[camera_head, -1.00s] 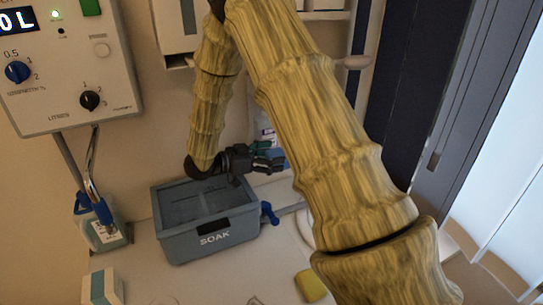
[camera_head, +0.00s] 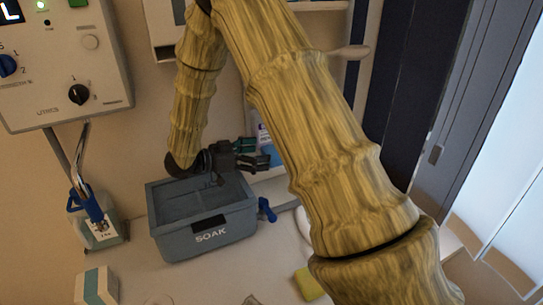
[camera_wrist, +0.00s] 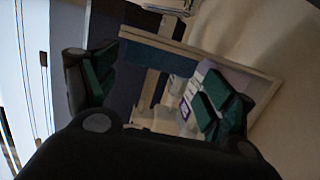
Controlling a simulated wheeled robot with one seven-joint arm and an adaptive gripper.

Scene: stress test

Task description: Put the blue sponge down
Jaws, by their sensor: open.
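My gripper (camera_head: 268,153) is open beside and above the back right of the grey SOAK tub (camera_head: 206,239). Its dark green fingers spread apart in the wrist view (camera_wrist: 158,92), with no sponge clearly held between them. I cannot make out a blue sponge for certain. A blue patch near the fingers in the head view may belong to the bottle (camera_head: 263,133) behind.
A yellow sponge (camera_head: 309,284) lies on the counter, partly behind my arm. A teal-and-white block (camera_head: 97,287) is at the front left.

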